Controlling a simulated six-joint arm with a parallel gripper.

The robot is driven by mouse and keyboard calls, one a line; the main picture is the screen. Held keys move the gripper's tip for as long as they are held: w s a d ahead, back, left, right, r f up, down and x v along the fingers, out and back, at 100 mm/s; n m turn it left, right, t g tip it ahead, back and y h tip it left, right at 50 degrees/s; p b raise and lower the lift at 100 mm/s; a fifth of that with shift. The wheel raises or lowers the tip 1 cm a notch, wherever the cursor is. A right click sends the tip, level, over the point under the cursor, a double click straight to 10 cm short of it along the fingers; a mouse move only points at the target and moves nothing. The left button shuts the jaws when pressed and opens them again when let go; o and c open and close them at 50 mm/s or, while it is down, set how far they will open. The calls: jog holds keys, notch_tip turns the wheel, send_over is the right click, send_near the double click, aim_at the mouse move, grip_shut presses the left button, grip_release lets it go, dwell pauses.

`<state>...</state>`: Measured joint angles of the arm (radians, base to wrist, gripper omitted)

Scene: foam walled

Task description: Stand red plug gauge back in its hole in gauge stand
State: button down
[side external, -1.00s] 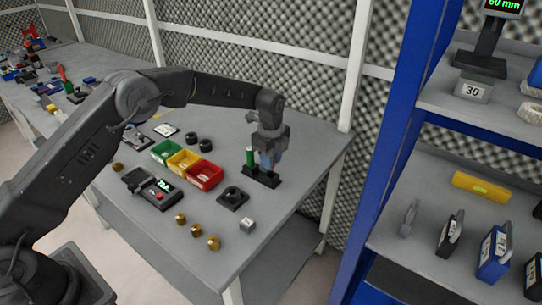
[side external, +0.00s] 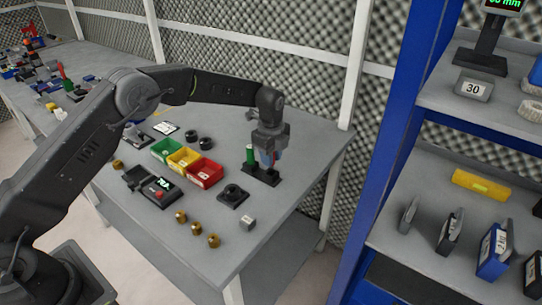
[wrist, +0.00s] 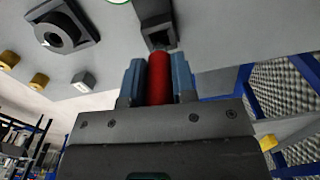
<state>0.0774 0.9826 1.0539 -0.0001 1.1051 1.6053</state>
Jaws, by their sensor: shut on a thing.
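My gripper (side external: 268,160) is above the gauge stand (side external: 258,177), a dark block near the right edge of the table. In the wrist view, its blue fingers are shut on the red plug gauge (wrist: 159,78), which lies between them. Only a sliver of red shows in the side view. A green plug gauge (side external: 250,155) stands upright at the left of the stand. The wrist view shows part of the stand (wrist: 156,14) with a dark opening just beyond the red gauge's end. I cannot tell whether the gauge's lower end touches the stand.
A dark block with a round ring (side external: 232,194) sits left of the stand, with a small grey block (side external: 248,224) in front. Several brass pieces (side external: 197,229) stand near the table's front edge. A red bin (side external: 206,174) is farther left. Blue shelving (side external: 372,160) rises to the right.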

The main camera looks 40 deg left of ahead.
jog(key=shift+f, duration=1.9)
jog(key=c, duration=0.8)
grip_release()
jog(key=shift+c, duration=0.2)
notch_tip(320, 180, up, 14)
jog(key=shift+f, duration=0.1)
